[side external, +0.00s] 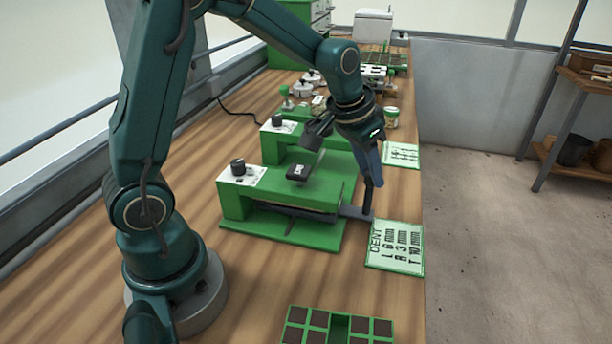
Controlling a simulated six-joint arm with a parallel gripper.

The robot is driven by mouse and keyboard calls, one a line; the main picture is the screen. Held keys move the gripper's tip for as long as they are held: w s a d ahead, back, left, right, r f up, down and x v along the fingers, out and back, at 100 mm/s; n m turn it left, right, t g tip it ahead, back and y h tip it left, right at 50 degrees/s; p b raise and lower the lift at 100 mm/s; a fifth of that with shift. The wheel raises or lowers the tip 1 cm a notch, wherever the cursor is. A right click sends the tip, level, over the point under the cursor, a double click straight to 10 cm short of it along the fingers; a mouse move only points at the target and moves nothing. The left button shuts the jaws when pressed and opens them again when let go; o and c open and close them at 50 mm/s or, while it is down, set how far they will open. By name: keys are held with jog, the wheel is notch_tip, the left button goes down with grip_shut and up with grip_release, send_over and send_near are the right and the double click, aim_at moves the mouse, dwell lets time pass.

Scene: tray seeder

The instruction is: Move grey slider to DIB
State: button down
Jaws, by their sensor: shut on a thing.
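The green tray seeder (325,195) stands on the wooden bench. The grey slider (352,212) is a flat grey bar sticking out of its right side, near the bench's right edge. My gripper (369,192) points down at the bar's outer end and is shut on the grey slider there. The fingers partly hide the grip point. A small black block (297,172) with a white mark sits on the seeder's top. No DIB mark is readable in this view.
A light green card (395,247) headed DENT lies in front of the slider; a second card (400,154) lies behind. A green tray with brown cells (337,329) is at the near edge. Another green unit (285,128) stands behind the seeder.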

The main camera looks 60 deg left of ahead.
jog(key=s+d, duration=0.3)
jog(key=s, duration=0.1)
jog(key=shift+d, duration=0.4)
jog(key=c, duration=0.6)
grip_release()
jog(key=shift+w, duration=0.1)
jog(key=shift+v, duration=2.6)
